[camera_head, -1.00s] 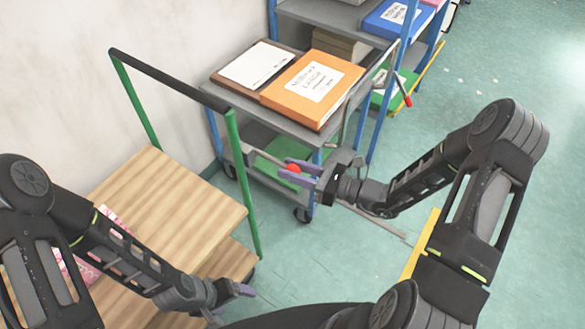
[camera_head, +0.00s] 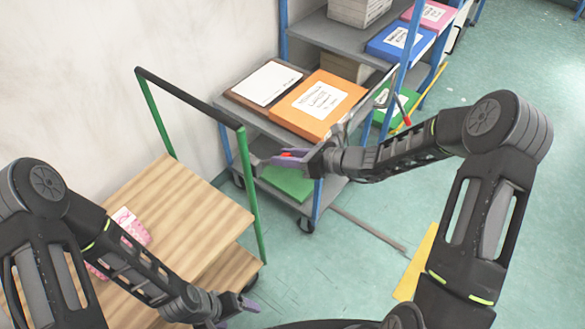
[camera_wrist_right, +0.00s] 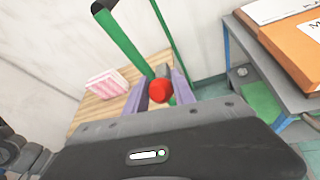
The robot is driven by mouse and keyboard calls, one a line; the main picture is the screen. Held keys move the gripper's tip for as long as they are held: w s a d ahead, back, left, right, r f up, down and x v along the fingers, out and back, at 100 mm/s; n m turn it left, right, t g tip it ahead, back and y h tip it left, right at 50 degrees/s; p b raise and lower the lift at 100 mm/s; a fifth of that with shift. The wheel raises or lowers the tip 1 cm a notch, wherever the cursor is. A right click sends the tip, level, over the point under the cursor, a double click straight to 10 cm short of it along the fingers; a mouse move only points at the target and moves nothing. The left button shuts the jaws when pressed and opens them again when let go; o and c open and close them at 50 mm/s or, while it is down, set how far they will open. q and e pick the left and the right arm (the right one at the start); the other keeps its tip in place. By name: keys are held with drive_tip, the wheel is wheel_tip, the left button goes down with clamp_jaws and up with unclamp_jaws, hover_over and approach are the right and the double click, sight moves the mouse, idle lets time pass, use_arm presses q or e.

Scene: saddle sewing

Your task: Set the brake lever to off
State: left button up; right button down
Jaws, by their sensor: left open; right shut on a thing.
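The brake lever's red knob (camera_head: 287,155) is between the purple fingers of my right gripper (camera_head: 276,158), in front of the grey cart's left end. In the right wrist view the red knob (camera_wrist_right: 159,90) sits between the two fingers, which are shut on it. The rest of that lever is mostly hidden by my gripper, so its exact setting cannot be told. My left gripper (camera_head: 249,304) is open and empty, low in the head view near the wooden trolley's right side.
Blue-framed shelving stands behind.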

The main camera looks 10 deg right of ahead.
drive_tip(key=shift+w+a+r, duration=0.6)
drive_tip(key=shift+w+r, duration=0.05)
drive_tip(key=shift+r, duration=0.15)
drive_tip(key=shift+w+a+r+b, duration=0.35)
drive_tip(key=shift+w+a+r, duration=0.15)
drive_tip(key=shift+w+a, duration=0.2)
drive_tip(key=c, duration=1.1)
unclamp_jaws()
drive_tip(key=shift+w+f, duration=0.1)
drive_tip(key=shift+f, duration=0.05)
drive_tip(key=shift+d, duration=0.1)
drive_tip(key=shift+b+v, duration=0.5)
drive_tip(key=shift+v, duration=3.4)
